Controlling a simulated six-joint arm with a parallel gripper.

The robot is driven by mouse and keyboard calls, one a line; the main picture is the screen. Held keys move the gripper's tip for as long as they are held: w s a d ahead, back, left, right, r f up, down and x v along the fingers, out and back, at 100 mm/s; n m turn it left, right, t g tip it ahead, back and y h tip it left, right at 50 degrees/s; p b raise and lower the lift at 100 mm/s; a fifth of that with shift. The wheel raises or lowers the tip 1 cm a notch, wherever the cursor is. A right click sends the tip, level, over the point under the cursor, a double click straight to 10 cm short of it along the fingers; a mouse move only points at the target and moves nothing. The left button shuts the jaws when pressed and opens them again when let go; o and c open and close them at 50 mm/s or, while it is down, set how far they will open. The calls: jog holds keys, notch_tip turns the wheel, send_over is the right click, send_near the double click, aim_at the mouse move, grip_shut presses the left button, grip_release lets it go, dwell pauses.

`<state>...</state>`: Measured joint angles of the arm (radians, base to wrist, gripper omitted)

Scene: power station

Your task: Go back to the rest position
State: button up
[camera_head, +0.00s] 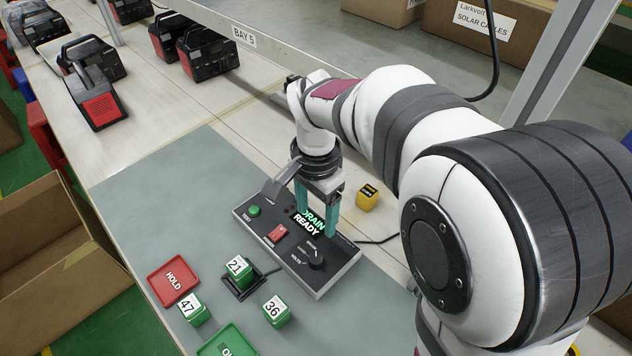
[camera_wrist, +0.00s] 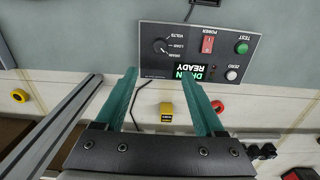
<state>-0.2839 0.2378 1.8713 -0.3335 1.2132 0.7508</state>
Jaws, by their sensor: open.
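My gripper (camera_head: 318,216) is open, its two teal fingers pointing down above the far side of the grey control box (camera_head: 338,274). Nothing shows between the fingers in the wrist view (camera_wrist: 159,76). The box has a green TEST button (camera_head: 254,211), a red POWER switch (camera_head: 278,233), a black knob (camera_head: 316,260) and a lit display reading DRAIN READY. The wrist view shows the box's panel (camera_wrist: 172,28) upside down beyond the fingertips. The arm hides part of the box's far edge in the head view.
A green block marked 21 (camera_head: 239,270) sits in a black cradle. Green blocks 47 (camera_head: 194,308) and 36 (camera_head: 276,311) stand on the mat near the red HOLD tray (camera_head: 173,280) and a green tray (camera_head: 226,343). A yellow block (camera_head: 367,198) stands behind the box.

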dwell(0.4)
jog(key=s+d+n+y, duration=0.1)
jog(key=s+d, duration=0.2)
jog(key=s, duration=0.7)
jog(key=s+d+r+n, duration=0.1)
jog(key=s+d+n, duration=0.1)
jog(key=s, duration=0.9)
jog(key=shift+s+d+r+n+y, duration=0.15)
jog(key=shift+d+r+n+y, duration=0.2)
jog(key=shift+d, duration=0.45)
jog(key=shift+c, duration=0.3)
